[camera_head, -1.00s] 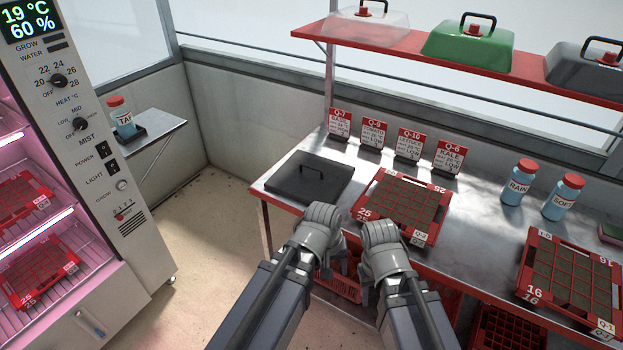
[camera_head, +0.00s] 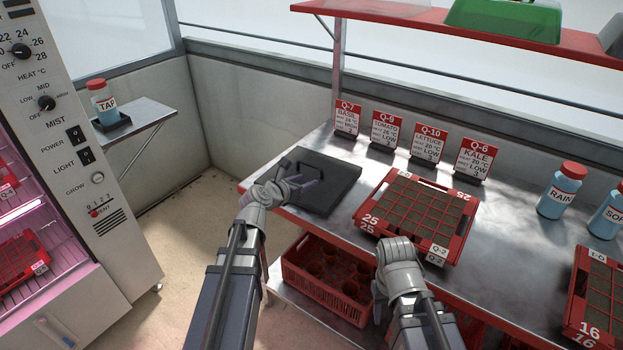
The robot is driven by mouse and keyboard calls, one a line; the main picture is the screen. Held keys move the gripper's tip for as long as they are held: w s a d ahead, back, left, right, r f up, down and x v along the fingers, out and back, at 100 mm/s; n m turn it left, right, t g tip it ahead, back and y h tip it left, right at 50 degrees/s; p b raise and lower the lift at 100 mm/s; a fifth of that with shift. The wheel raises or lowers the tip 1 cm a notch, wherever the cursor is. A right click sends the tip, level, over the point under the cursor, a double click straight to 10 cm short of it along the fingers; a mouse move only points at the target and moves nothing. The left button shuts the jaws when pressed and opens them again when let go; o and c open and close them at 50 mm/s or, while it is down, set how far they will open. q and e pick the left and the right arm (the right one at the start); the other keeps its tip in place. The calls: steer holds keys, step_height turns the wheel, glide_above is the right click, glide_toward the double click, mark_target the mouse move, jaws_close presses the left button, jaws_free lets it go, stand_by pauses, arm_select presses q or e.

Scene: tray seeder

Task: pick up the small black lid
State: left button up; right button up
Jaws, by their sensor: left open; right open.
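The small black lid (camera_head: 337,176) lies flat at the left end of the metal bench, a square dark plate with a raised handle. My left gripper (camera_head: 302,182) is open over the lid's left part, with its fingers close to the handle. The gripper partly hides the handle, and I cannot tell whether they touch. My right gripper (camera_head: 381,306) is open and empty in front of the bench edge, below the red seed tray marked 25; its fingers are partly hidden.
The red seed tray (camera_head: 364,222) sits right of the lid. Several label cards (camera_head: 386,130) stand behind. The rain bottle (camera_head: 561,192) is at the right. A red crate (camera_head: 330,300) is on the lower shelf. A red shelf (camera_head: 420,18) hangs above.

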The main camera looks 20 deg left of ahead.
mark_target(321, 175)
arm_select(q)
steer(key=b+x, duration=0.1)
steer(key=x, duration=0.1)
steer(key=shift+w+d+f, duration=0.1)
steer(key=shift+w+f, duration=0.05)
steer(key=shift+w, duration=0.05)
steer(key=shift+b+x, duration=0.75)
steer(key=shift+x, duration=1.95)
steer(key=shift+s+d+r, duration=0.1)
steer(key=shift+d+r, duration=0.1)
steer(key=shift+r, duration=0.1)
jaws_close()
